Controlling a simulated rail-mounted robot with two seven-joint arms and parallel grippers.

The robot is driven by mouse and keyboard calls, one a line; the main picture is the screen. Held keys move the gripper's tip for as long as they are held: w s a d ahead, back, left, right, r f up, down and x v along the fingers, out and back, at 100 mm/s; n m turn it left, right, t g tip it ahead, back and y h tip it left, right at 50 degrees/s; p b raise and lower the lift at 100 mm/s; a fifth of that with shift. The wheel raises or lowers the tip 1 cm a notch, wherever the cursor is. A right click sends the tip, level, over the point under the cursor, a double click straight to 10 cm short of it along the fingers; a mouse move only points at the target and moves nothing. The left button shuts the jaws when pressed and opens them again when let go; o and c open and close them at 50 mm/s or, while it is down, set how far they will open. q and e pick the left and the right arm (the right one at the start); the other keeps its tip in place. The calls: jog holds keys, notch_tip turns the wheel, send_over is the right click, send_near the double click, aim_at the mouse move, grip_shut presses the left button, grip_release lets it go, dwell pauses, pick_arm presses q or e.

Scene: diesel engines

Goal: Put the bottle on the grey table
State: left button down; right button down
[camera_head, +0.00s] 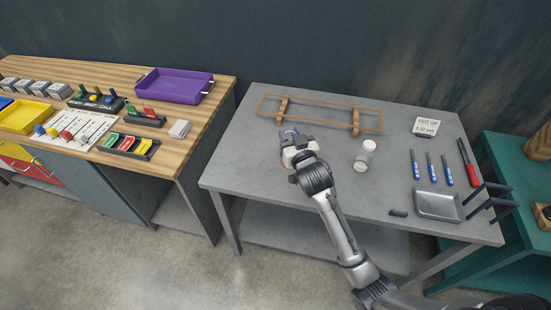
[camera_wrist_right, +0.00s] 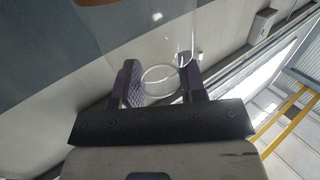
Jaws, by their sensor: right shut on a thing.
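My right gripper (camera_head: 290,134) is over the left part of the grey table (camera_head: 243,150). In the right wrist view its two dark fingers (camera_wrist_right: 160,80) are shut on a clear, see-through thing (camera_wrist_right: 158,66) with a round rim, which looks like a glass bottle. That thing hardly shows in the head view, and I cannot tell whether it touches the table. A clear container with a white and red top (camera_head: 364,156) stands on the table to the right of the gripper, apart from it. My left gripper is not in view.
A wooden frame (camera_head: 322,112) lies along the table's back. A sign (camera_head: 426,126), several blue-handled tools (camera_head: 430,167), a red-handled tool (camera_head: 467,160) and a metal tray (camera_head: 437,205) are at right. A wooden bench with a purple tray (camera_head: 177,86) stands left. The table's front left is clear.

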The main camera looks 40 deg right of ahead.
jog(key=d+f+p, duration=0.1)
jog(key=d, duration=0.4)
jog(key=w+a+f+b, duration=0.2)
jog(key=w+f+b, duration=0.1)
jog(key=w+f, duration=0.7)
jog(key=shift+w+a+f+h, duration=0.15)
jog(key=shift+w+f+h, duration=0.2)
jog(key=shift+f, duration=0.5)
jog(key=c, duration=1.1)
grip_release()
jog(key=shift+f+b, duration=0.1)
jog(key=shift+b, duration=0.2)
jog(key=shift+c, duration=0.2)
jog(key=o, duration=0.4)
jog(key=shift+o, duration=0.2)
